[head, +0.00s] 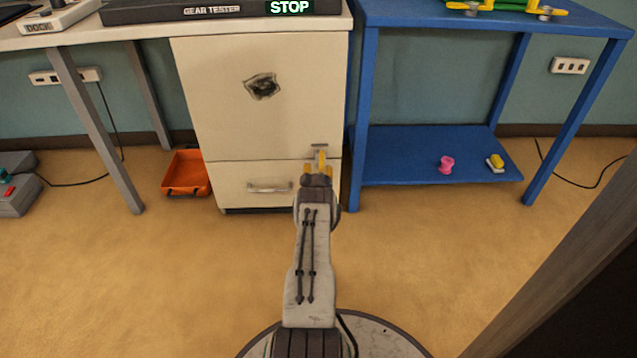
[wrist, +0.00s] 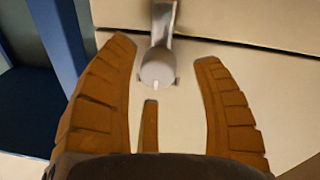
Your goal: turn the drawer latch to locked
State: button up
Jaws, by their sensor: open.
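The drawer latch is a round grey knob (wrist: 157,68) with a metal bar (wrist: 163,20) in the wrist view. A small pale mark shows on the knob's lower side. My gripper (wrist: 166,52) is open, with one ribbed orange finger on each side of the knob, apart from it. A thinner orange finger stands below the knob. In the head view my gripper (head: 317,168) is in front of the cabinet's right side and hides most of the latch (head: 319,147). The drawer (head: 235,190) looks shut.
The cream cabinet (head: 210,90) has a dark patch, and the drawer has a metal handle (head: 269,188). A blue table (head: 356,100) stands close on the right, its low shelf (head: 400,160) holding a pink spool and a yellow item. An orange tray (head: 187,173) lies left. The front floor is clear.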

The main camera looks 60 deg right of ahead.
jog(key=v, duration=0.9)
jog(key=shift+a, duration=0.25)
jog(key=shift+s, duration=0.1)
dwell(0.4)
